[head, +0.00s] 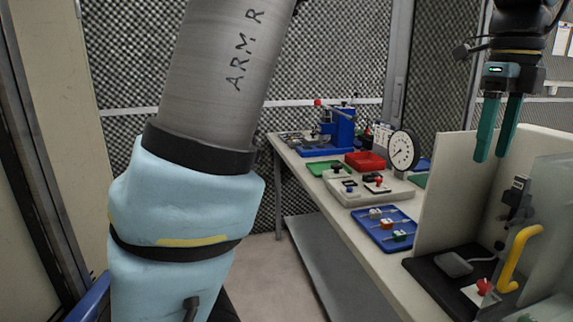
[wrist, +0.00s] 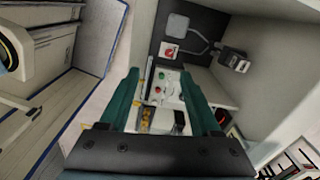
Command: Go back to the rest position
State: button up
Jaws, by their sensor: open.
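My gripper (head: 498,128) shows at the upper right of the head view, pointing down. Its two green fingers are apart, with nothing between them. It hangs above the white partition on the bench (head: 340,207), clear of the surface. In the wrist view, the two fingers (wrist: 165,100) stand apart. Between and beyond them I see a panel with green and red buttons. My arm link fills the left middle of the head view and hides part of the room behind it.
A white partition (head: 452,200) and a clear panel with a yellow handle (head: 517,258) stand under my gripper. A dial gauge (head: 402,151), a blue tray (head: 387,229), a red bin (head: 365,161) and a blue press (head: 341,127) are along the bench. Floor is free left of the bench.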

jog(key=w+a+f+n, duration=0.6)
jog(key=a+n, duration=0.1)
jog(key=a, duration=0.2)
jog(key=w+a+f+n, duration=0.5)
jog(key=a+n, duration=0.2)
jog(key=a, duration=0.3)
jog(key=s+a+f+n, duration=0.1)
jog(key=a+f+n, duration=0.2)
jog(key=a+n, duration=0.2)
jog(key=s+a+f+n+t, duration=0.1)
jog(key=a+f+n, duration=0.3)
jog(key=a, duration=0.5)
jog(key=s+a+f+n, duration=0.2)
jog(key=a+f+n, duration=0.2)
jog(key=a+n, duration=0.3)
jog(key=shift+n+t, duration=0.3)
jog(key=shift+d, duration=0.1)
